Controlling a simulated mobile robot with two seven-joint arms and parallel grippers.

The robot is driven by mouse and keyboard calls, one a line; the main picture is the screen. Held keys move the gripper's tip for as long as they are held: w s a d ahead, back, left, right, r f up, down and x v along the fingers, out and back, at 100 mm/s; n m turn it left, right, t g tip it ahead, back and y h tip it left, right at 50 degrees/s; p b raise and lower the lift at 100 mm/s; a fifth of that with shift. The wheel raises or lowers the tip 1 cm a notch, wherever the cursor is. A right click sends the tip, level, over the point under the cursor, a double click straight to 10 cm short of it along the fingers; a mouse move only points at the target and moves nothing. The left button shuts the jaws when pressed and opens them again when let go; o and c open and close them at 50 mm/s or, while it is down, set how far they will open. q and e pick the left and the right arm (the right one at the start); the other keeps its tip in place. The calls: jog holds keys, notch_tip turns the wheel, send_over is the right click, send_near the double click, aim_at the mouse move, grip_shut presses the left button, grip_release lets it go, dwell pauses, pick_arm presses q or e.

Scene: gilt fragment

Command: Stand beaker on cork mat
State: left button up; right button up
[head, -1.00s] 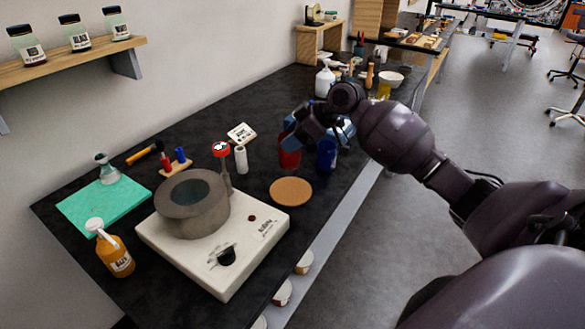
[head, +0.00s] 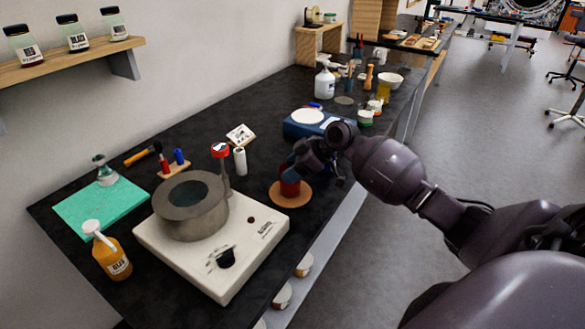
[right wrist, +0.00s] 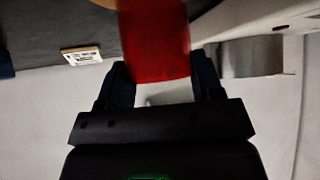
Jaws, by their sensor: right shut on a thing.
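The red beaker (head: 289,188) is at the round cork mat (head: 304,197), upright as far as I can see. Its lower end overlaps the mat in the head view, but I cannot tell whether it touches. My right gripper (head: 290,174) is shut on the beaker, with a blue finger across its side. In the right wrist view, the red beaker (right wrist: 155,45) sits between the two fingers (right wrist: 152,80), and part of it is cut off by the frame. My left gripper is not in view.
A hot plate (head: 255,243) carrying a grey ring-shaped vessel (head: 185,222) stands left of the mat. A white cylinder (head: 240,160) and a red-topped post (head: 221,152) stand behind. A blue scale (head: 305,122) is farther back. The bench edge is close on the right.

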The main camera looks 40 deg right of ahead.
jog(key=shift+f, duration=0.1)
jog(key=o, duration=1.3)
jog(key=shift+c, duration=0.2)
jog(key=shift+d+r, duration=0.1)
jog(key=shift+r, duration=0.2)
jog(key=v, duration=1.1)
jog(key=shift+s+d+r+p, duration=0.15)
jog(key=shift+s+r+p, duration=0.1)
jog(key=shift+p, duration=0.1)
